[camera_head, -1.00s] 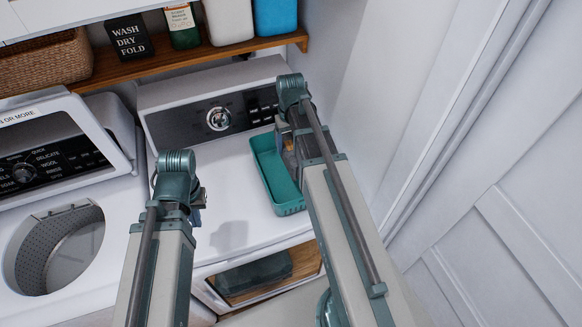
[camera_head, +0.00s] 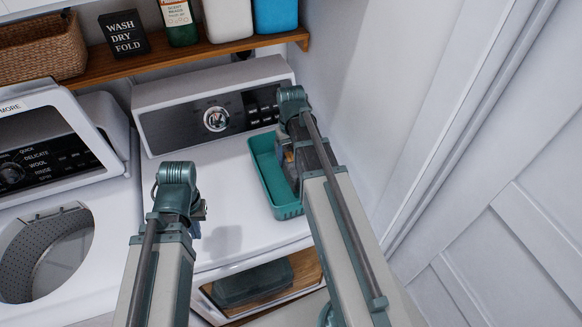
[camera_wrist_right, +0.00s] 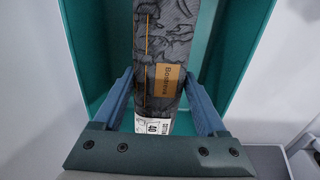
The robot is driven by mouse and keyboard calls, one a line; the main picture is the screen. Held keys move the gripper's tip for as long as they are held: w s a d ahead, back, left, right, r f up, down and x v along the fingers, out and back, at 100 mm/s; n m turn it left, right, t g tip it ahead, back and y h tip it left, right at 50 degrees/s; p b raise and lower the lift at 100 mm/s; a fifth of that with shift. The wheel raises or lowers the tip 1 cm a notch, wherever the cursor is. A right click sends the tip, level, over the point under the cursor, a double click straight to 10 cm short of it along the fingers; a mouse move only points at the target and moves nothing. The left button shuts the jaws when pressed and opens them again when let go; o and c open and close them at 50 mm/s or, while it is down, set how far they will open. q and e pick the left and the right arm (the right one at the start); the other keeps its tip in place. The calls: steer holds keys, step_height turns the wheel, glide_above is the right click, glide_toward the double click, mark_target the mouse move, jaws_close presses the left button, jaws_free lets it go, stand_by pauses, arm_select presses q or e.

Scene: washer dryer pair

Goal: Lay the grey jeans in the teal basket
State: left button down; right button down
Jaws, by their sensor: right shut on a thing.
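The teal basket (camera_head: 262,182) stands on top of the right-hand white machine, partly hidden by my right arm. My right gripper (camera_wrist_right: 158,92) is shut on the grey jeans (camera_wrist_right: 178,35), a folded dark grey bundle with orange stitching, a tan label and a white size tag. In the right wrist view the jeans lie between the basket's teal walls; I cannot tell whether they touch its floor. In the head view only a sliver of them shows beside my right wrist. My left gripper (camera_head: 197,213) points down over the machine top, left of the basket; its fingers are mostly hidden.
The right-hand machine's control panel (camera_head: 180,130) rises behind the basket. An open-topped washer (camera_head: 95,205) stands at left. A wooden shelf (camera_head: 180,62) above holds a wicker basket (camera_head: 40,50), a black sign (camera_head: 124,34) and bottles. A wall closes the right side. The machine top between my arms is clear.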

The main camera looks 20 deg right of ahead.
steer(key=shift+f, duration=0.1)
